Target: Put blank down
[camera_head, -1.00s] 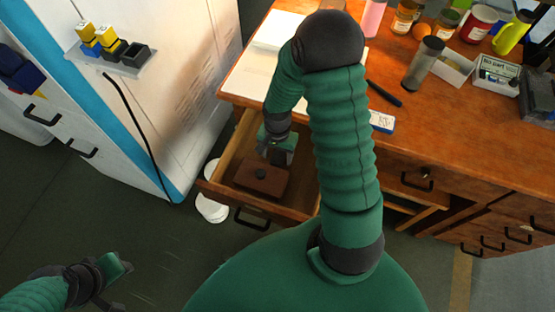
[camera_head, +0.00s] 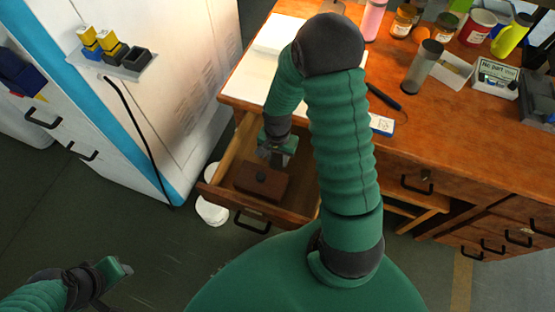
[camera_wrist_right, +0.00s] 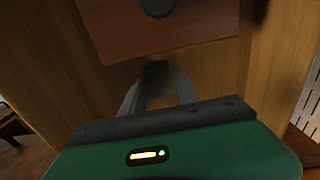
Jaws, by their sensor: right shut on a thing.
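My right gripper (camera_head: 277,157) is inside the open drawer (camera_head: 222,172), just behind a brown block with a dark round knob (camera_head: 262,183). In the right wrist view the fingers (camera_wrist_right: 157,88) close on a small dark grey piece (camera_wrist_right: 157,72), which I take to be the blank. Its outline is dim, and the fingers hide part of it. The brown block (camera_wrist_right: 115,30) lies just beyond the fingertips there. I cannot tell whether the piece touches the drawer floor or the block. My left gripper (camera_head: 115,271) is at the lower left, over the floor; its finger gap is unclear.
The wooden desk (camera_head: 300,108) above the drawer carries papers, jars, a grey tumbler (camera_head: 422,66) and a dark pen (camera_head: 384,95). A white cabinet (camera_head: 165,90) stands close on the left. White round items (camera_head: 211,208) are on the floor beside the drawer.

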